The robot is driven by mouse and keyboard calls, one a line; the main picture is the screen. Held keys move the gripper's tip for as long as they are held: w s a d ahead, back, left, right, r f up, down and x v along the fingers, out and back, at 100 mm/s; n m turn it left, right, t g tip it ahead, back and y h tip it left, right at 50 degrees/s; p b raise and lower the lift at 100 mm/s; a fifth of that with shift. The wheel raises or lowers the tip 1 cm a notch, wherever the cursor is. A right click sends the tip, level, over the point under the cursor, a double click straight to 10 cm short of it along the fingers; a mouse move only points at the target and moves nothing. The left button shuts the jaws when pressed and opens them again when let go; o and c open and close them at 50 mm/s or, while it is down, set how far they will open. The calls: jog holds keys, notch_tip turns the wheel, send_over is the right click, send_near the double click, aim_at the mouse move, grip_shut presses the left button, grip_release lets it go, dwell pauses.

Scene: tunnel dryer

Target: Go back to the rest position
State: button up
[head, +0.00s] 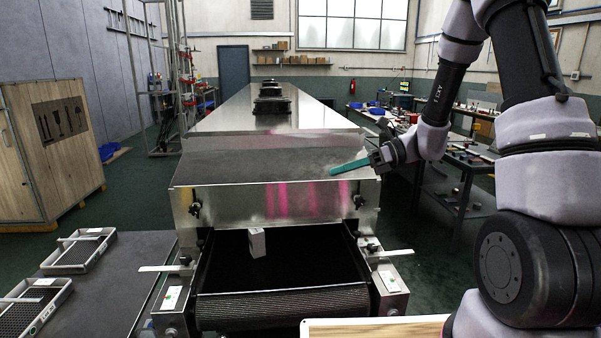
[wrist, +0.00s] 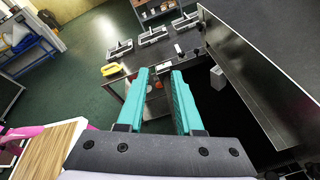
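My gripper (head: 352,166) is held out above the right side of the steel dryer housing (head: 270,197), seen in the head view. In the wrist view its two teal fingers (wrist: 160,72) stand apart with nothing between them. A small white box (head: 257,242) stands on the black conveyor belt (head: 310,270) at the dryer mouth, well away from the gripper. The box also shows in the wrist view (wrist: 217,77), to the right of the fingers.
Two mesh trays (head: 76,251) (head: 34,306) lie on a dark table at left. A wooden crate (head: 50,150) stands behind it. A wood-topped surface (head: 375,328) is at the front. A yellow object (wrist: 112,69) lies on the table in the wrist view. Dark workbenches stand at right.

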jog(key=s+d+r+n+t+h, duration=0.8)
jog(key=s+d+r+n+h, duration=0.4)
jog(key=s+d+r+n, duration=0.2)
jog(key=shift+s+d+r+n, duration=0.3)
jog(key=shift+s+r+n, duration=1.15)
jog(key=shift+n, duration=0.75)
jog(key=shift+w+r, duration=0.15)
